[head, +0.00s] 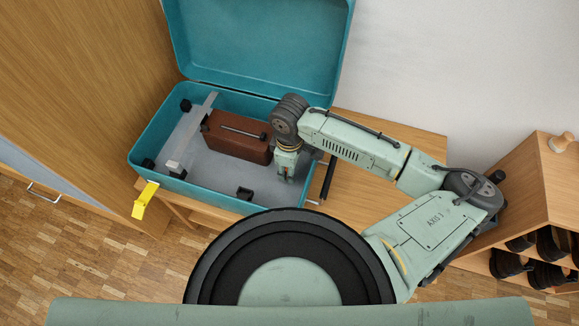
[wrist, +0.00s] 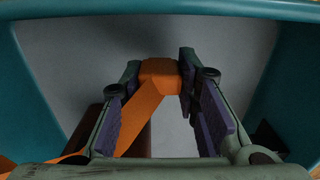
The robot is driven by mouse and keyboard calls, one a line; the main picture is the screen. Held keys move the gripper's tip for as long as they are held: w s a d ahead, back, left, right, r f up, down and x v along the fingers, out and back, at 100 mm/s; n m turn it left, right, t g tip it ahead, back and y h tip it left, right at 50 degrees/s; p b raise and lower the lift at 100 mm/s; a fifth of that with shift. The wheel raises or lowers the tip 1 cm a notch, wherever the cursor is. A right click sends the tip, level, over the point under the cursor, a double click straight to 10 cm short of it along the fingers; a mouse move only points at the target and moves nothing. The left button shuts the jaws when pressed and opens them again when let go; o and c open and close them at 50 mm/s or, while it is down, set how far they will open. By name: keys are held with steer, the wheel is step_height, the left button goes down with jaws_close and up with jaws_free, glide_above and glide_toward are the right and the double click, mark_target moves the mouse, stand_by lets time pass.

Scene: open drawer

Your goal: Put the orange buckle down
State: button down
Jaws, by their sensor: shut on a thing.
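In the wrist view, my gripper (wrist: 160,72) is shut on an orange buckle (wrist: 158,69), which sits between the purple-padded fingers near their tips. An orange strap (wrist: 139,115) runs from the buckle down to the lower left, past the left finger. In the head view, my gripper (head: 288,168) points down inside the right part of an open teal case (head: 215,201). The buckle is not clearly visible there, hidden by the gripper. The grey case floor (wrist: 75,65) lies beyond the buckle in the wrist view; I cannot tell whether they touch.
A brown box (head: 237,142) with a dark handle lies in the case, left of my gripper. A grey bar (head: 188,140) and small black blocks are near the left wall. A yellow tab (head: 145,199) hangs at the front left. The raised lid (head: 262,45) stands behind.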

steer(key=shift+f+b, duration=0.35)
steer(key=shift+f, duration=0.25)
steer(key=c, duration=1.2)
jaws_free()
